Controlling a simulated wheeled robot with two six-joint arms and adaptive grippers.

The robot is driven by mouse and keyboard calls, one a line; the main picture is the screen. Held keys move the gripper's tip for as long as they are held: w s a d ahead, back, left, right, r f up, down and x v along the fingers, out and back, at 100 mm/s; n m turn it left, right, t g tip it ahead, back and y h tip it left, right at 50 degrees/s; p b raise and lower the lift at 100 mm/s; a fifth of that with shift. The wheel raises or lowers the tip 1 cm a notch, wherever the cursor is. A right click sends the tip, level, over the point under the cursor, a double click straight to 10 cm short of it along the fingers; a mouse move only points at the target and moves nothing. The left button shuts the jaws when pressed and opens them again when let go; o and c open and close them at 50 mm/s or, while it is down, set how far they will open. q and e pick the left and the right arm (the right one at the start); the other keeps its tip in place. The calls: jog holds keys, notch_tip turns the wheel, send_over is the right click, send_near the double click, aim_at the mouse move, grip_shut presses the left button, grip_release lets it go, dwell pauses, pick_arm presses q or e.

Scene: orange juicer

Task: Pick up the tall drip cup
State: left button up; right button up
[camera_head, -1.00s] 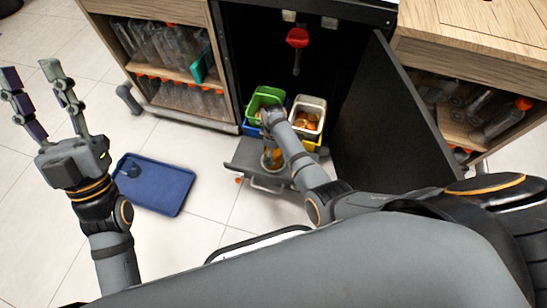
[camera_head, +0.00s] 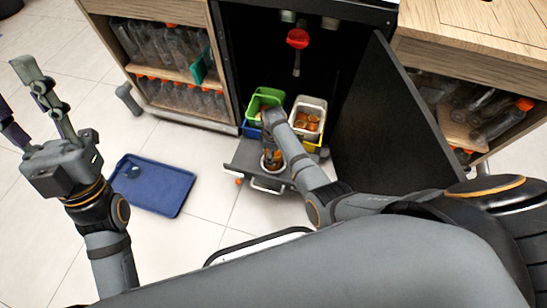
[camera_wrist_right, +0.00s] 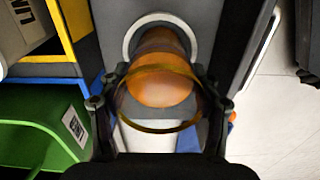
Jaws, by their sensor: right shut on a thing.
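The tall drip cup (camera_wrist_right: 160,92) is a clear, orange-tinted cup with a round amber rim, standing above a pale ring on the dark pull-out shelf (camera_head: 245,155). My right gripper (camera_wrist_right: 160,84) is shut on it, with one finger at each side near the rim. In the head view the cup (camera_head: 272,160) is partly hidden by my right wrist. I cannot tell whether its base is clear of the shelf. My left gripper (camera_head: 25,100) is open and empty at the far left, with its fingers spread upward.
A green bin (camera_head: 263,98) and a pale bin with orange peels (camera_head: 313,104) stand behind the shelf. A black door (camera_head: 390,120) stands open at the right. A blue tray (camera_head: 160,185) lies on the floor. Bottle shelves flank the cabinet.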

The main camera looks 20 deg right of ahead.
jog(key=shift+c, duration=0.6)
